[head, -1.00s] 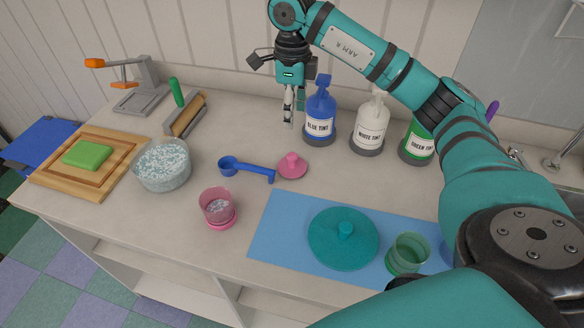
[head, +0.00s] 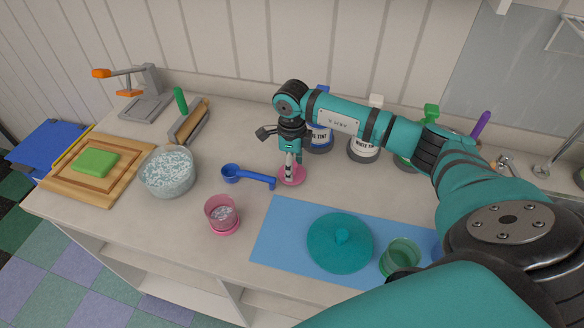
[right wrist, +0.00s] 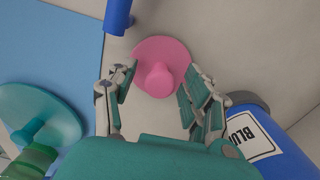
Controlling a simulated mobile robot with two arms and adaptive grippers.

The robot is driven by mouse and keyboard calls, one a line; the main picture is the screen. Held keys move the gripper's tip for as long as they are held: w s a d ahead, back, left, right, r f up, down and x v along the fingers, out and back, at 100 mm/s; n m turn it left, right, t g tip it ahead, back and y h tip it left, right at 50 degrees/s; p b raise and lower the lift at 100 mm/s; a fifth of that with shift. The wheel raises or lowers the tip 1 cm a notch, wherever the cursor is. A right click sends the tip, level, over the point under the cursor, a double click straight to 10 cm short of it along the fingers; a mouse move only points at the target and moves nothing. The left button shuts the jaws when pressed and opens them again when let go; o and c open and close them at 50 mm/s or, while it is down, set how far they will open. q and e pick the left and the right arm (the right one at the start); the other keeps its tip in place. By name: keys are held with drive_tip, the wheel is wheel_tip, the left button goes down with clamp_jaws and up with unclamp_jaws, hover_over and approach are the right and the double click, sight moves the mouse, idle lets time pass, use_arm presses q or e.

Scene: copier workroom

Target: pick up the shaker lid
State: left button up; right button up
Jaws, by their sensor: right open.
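The pink shaker lid (head: 299,177), a round disc with a central knob, lies flat on the worktop. In the right wrist view the lid (right wrist: 174,52) shows with its knob toward me. My right gripper (head: 289,176) points down at the lid from above. In the right wrist view the open fingers of the right gripper (right wrist: 155,85) are on either side of the knob, with a gap on each side. The exact height of the fingertips is hard to tell. My left gripper is not in view.
A blue scoop (head: 245,177) lies close left of the lid. The blue tint bottle (head: 320,138) stands close behind. A pink cup (head: 222,214) stands in front left. A blue mat (head: 275,232) holds a teal lid (head: 330,252) and a green cup (head: 400,257).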

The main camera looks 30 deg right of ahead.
drive_tip(key=shift+f, duration=0.4)
drive_tip(key=shift+c, duration=0.4)
clamp_jaws()
wheel_tip(320, 180, up, 9)
drive_tip(key=b, duration=0.2)
drive_tip(key=shift+b, duration=0.3)
drive_tip(key=shift+r, duration=0.55)
